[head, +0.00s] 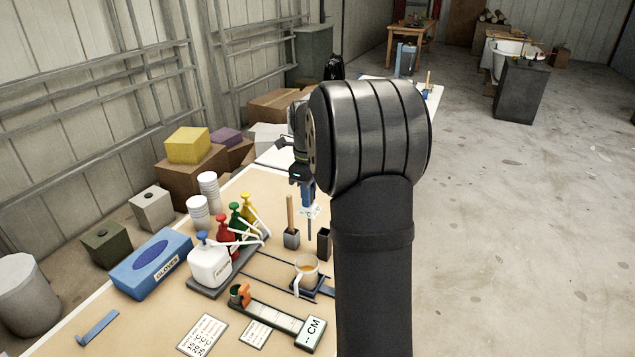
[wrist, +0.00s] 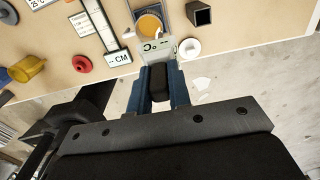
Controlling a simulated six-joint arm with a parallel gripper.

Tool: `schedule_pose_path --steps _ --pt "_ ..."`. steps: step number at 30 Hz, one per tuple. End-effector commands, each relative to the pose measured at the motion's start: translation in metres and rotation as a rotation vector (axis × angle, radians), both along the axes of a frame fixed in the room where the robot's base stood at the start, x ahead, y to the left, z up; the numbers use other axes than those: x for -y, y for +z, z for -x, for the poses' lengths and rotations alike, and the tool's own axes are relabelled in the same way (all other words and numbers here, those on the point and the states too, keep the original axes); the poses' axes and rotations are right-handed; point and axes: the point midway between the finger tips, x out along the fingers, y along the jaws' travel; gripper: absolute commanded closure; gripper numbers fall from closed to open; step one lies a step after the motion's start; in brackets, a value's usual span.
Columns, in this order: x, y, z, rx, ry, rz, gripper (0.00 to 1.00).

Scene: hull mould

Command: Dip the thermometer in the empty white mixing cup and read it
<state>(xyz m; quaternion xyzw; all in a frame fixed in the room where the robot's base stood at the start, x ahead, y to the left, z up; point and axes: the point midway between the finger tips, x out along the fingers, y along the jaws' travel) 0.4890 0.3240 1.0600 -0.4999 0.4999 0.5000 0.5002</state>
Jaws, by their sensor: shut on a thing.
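My gripper (head: 307,190) is shut on the thermometer (head: 309,214), holding it upright above the table with its thin probe pointing down. In the wrist view my gripper's blue fingers (wrist: 160,88) close on its dark grip, and the thermometer's pale face (wrist: 155,48) shows a "°C" mark; no number is readable. A white handled cup (head: 306,272) stands on a dark stand, with orange-tan content inside rather than empty. In the head view the probe tip appears above the cup's rim, apart from it. The cup (wrist: 150,20) also shows just beyond the thermometer in the wrist view.
Dark square holder (head: 325,244) and wooden stick in a grey block (head: 291,236) stand near the cup. A measuring device (head: 312,332) marked "-- CM" lies in front. Pump bottles (head: 210,262), glove box (head: 152,262) and stacked white cups (head: 208,188) are left.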

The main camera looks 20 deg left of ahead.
Motion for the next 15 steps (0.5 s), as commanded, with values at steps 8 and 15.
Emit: schedule_pose_path --steps 8,15 --pt "0.003 -0.009 0.029 0.0 0.0 0.0 1.0" --pt "0.003 -0.009 0.029 0.0 0.0 0.0 1.0"
